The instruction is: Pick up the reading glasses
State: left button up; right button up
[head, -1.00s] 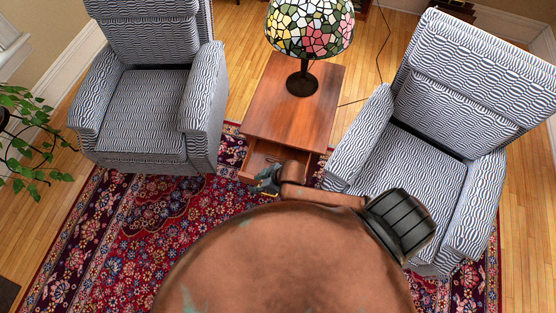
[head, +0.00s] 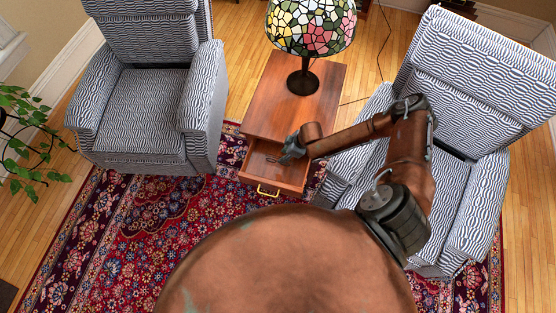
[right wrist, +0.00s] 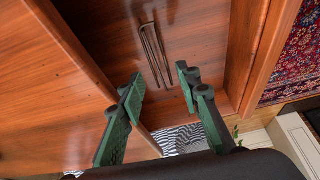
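The drawer (head: 262,172) of the wooden side table is pulled open toward me. In the right wrist view, a slim brown, long item that looks like the folded reading glasses (right wrist: 153,52) lies on the drawer floor. My right gripper (head: 284,154) is over the open drawer. In the right wrist view its green fingers (right wrist: 159,76) are apart with nothing held, and the glasses show just beyond and between the tips. The glasses cannot be made out in the head view. My left gripper is not in view.
The side table (head: 325,95) carries a stained-glass lamp (head: 308,28). Patterned armchairs stand left (head: 140,105) and right (head: 470,75) of it. The drawer walls (right wrist: 247,55) rise around the glasses. A red rug (head: 110,235) covers the floor in front.

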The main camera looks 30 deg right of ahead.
jog(key=b+x, duration=0.2)
jog(key=x, duration=0.4)
jog(key=shift+w+f, duration=0.2)
jog(key=shift+f, duration=0.1)
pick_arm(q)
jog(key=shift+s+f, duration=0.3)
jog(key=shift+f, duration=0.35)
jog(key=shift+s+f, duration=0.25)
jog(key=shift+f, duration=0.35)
pick_arm(e)
jog(key=shift+c, duration=0.4)
jog(key=c, duration=0.4)
